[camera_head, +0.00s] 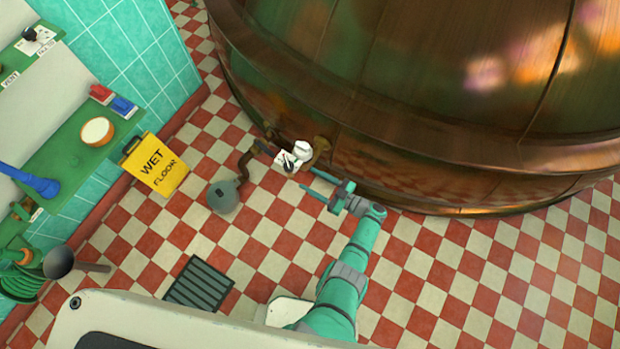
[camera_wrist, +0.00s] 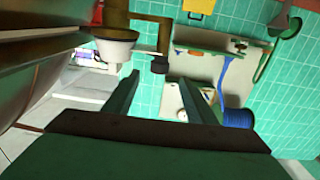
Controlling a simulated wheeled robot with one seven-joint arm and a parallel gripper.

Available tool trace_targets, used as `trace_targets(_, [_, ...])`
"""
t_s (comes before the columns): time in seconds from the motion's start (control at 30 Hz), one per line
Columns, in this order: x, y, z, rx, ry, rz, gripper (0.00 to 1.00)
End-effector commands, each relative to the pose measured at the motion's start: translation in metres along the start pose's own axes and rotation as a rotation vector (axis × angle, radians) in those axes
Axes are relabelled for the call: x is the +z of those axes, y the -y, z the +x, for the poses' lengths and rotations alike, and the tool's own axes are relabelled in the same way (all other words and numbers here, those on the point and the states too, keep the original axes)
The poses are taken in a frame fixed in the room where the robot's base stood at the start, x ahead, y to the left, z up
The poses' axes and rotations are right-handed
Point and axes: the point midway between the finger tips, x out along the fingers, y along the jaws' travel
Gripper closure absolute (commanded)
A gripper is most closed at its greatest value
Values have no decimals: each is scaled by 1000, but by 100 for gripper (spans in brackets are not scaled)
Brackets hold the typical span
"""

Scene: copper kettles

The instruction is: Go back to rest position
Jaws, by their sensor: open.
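My gripper (camera_head: 322,187) is open and empty at the end of my green arm, close to the lower side of the large copper kettle (camera_head: 400,120). In the wrist view its two dark fingers (camera_wrist: 160,98) stand apart with nothing between them. A white-handled valve (camera_head: 301,151) on a brass outlet sits on the kettle's side, just beyond the fingertips and apart from them. It also shows in the wrist view as a white round part (camera_wrist: 116,46) at the upper left of the fingers.
A yellow wet floor sign (camera_head: 154,164) stands by the tiled wall. A green shelf (camera_head: 60,160) holds a bowl and blocks. The floor at right is clear.

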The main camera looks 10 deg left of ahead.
Motion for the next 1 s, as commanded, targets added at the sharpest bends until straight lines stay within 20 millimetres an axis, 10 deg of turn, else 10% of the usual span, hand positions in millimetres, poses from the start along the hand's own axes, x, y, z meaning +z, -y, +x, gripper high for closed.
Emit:
trace_targets(0.57, [0,4,6,23,-10,-16,49])
trace_targets(1.0, [-32,59,28,419,-105,-201,49])
